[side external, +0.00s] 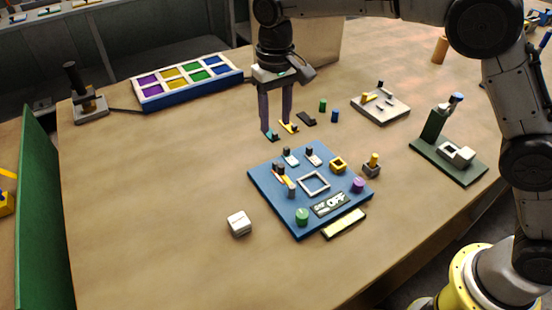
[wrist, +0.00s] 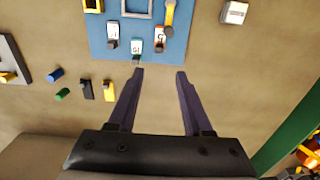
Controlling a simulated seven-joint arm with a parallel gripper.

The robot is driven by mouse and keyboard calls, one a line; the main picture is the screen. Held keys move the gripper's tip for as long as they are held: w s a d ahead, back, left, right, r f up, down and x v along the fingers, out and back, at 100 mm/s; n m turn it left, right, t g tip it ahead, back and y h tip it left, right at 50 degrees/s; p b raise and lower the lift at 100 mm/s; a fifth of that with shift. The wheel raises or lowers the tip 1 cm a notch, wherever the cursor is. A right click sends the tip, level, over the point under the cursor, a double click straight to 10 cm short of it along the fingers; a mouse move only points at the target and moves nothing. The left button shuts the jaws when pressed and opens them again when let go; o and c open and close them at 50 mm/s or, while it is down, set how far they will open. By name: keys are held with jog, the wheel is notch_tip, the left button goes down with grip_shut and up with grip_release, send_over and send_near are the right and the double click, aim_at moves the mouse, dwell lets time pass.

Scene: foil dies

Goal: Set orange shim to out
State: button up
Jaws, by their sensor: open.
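The blue board (side external: 262,176) lies on the table, and its near part shows at the top of the wrist view (wrist: 100,40). A slim orange-yellow piece (wrist: 169,14) with a dark knob is on the board, beside a white label; it also shows at the board's left in the side view (side external: 287,181). I cannot read its setting. My gripper (side external: 276,124) points down behind the board, open. In the wrist view its fingers (wrist: 160,72) are apart with bare table between them, short of the board's edge.
On the board are a square frame (side external: 314,183), an OFF plate (side external: 332,204), and green (side external: 302,217) and purple (side external: 358,185) knobs. A white cube (side external: 239,223) sits left. Small dark and yellow pieces (side external: 289,127) and two cylinders lie behind.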

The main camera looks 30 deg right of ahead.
aim_at(276, 163)
notch_tip(276, 163, down, 13)
jog(key=shift+r, duration=0.1)
dwell(0.3)
grip_shut()
dwell(1.4)
